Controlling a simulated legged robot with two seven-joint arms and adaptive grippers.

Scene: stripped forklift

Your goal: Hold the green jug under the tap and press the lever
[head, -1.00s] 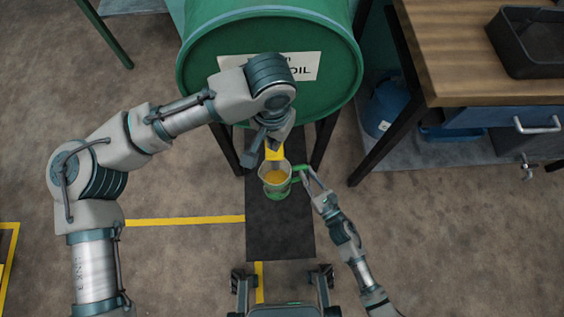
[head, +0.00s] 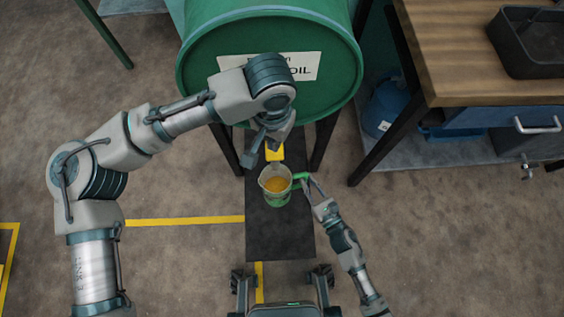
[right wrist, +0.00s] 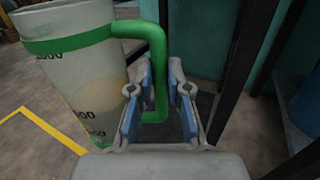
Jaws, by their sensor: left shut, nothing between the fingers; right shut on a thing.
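The jug (head: 267,190), pale with green bands and a green handle (head: 302,177), stands upright with amber liquid inside. My right gripper (head: 307,182) is shut on the handle; the right wrist view shows the handle (right wrist: 159,75) between its fingers and the jug's pale marked wall (right wrist: 85,85) at left. A yellow part (head: 275,153), seemingly at the tap, shows just beyond the jug's rim below the drum. My left gripper (head: 250,161) is shut and empty, left of the yellow part. The tap and lever are mostly hidden by my left wrist.
A green oil drum (head: 215,75) lies on a dark stand above a black mat (head: 280,235). A wooden workbench (head: 455,65) with a black tray (head: 540,45) is at the right. A blue container (head: 383,110) is beneath it. Floor at lower left is open.

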